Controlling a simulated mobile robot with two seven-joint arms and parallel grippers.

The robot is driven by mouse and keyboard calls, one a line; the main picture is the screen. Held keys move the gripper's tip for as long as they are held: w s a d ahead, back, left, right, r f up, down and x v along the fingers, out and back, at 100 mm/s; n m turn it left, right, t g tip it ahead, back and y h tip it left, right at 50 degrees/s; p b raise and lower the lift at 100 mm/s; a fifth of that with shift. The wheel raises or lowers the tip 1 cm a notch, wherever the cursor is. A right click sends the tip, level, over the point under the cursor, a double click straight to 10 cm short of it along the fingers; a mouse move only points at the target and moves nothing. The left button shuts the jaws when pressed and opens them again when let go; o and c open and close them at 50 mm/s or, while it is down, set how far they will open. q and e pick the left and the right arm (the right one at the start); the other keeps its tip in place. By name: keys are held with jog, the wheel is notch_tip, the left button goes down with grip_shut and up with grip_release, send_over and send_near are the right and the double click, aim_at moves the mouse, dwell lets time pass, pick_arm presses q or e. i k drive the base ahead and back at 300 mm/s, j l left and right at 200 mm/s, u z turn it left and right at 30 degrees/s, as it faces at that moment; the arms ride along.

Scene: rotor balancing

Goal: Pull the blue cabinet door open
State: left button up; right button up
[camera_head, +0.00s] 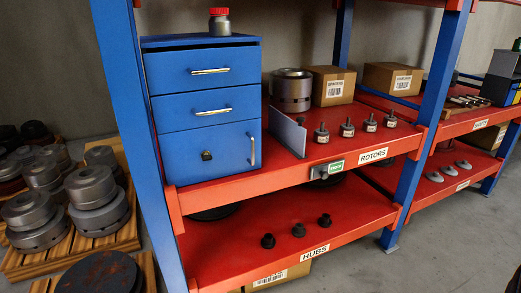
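The blue cabinet (202,41) stands on the upper red shelf at the left end of the rack. Its blue door (228,158) is the lowest front panel, under two drawers, and looks shut. The door has an upright silver handle (252,150) near its right edge and a small black fitting (207,155) left of its middle. Neither of my grippers is in view.
A blue rack post (131,120) stands just left of the cabinet. A grey upright plate (288,132) stands right of the door, near a metal rotor (292,90). Several small parts and a cardboard box (330,85) stand farther right. Wooden pallets (125,236) hold heavy discs at left.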

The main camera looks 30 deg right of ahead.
aim_at(234, 148)
jog(key=z, duration=0.7)
jog(key=l+u, duration=0.15)
jog(key=i, duration=0.05)
